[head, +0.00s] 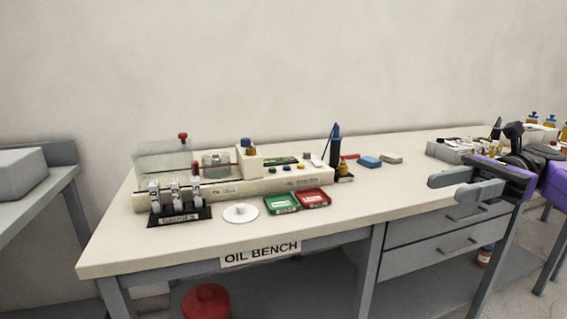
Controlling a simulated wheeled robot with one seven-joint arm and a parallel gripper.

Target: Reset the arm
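My gripper (447,189) is at the right of the head view, in front of the oil bench's right part. Its two grey fingers point left, with a gap between them. Nothing shows between the fingers, so it is open and empty. My purple and black arm (553,187) reaches in from the right edge. Most of the arm is out of view.
The oil bench (400,204) carries a test cell with a clear cover (160,160), a rack of clips (178,216), a white disc (240,213), green (281,204) and red (313,198) boxes. A grey side table (60,180) stands left.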

